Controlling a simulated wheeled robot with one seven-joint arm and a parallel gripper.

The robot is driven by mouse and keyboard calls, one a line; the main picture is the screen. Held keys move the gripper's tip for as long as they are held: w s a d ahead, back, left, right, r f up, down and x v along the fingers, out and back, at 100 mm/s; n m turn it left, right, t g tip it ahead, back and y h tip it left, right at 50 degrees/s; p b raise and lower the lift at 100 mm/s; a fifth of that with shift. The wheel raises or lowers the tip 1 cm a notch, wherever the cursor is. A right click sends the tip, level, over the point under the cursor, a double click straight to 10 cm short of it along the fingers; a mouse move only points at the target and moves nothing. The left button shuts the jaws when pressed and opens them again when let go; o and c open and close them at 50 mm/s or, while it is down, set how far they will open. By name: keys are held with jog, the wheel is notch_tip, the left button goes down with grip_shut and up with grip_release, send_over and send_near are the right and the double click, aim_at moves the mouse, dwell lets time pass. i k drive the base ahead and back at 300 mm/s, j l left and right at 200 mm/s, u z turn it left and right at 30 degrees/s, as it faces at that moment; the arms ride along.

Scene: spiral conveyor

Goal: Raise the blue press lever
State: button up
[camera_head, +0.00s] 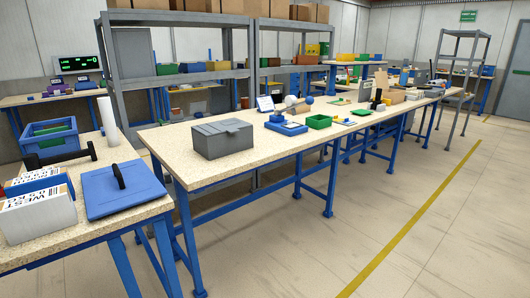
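A small blue device with a flat base (286,124) sits on the long middle workbench, right of a grey box. It is small in the picture, and I cannot tell for sure that it is the press. A blue ball (309,100) shows just behind and right of it, beside a pale tan part (297,109). I cannot tell if the ball is the knob of a lever, or whether any lever is up or down. My gripper is not in view.
A grey lidded box (222,138) and a green tray (319,121) flank the blue device. The left bench holds a blue board with a black handle (122,192), a white labelled box (38,215) and a blue crate (49,138). Floor at right (430,220) is clear.

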aim_at(290, 101)
jog(key=i, duration=1.15)
jog(key=i+l+u, duration=0.1)
jog(key=i, duration=1.05)
jog(key=i+u, duration=0.2)
jog(key=i, duration=0.2)
jog(key=i+l+z, duration=0.35)
jog(key=i+z, duration=0.15)
jog(key=i, duration=0.1)
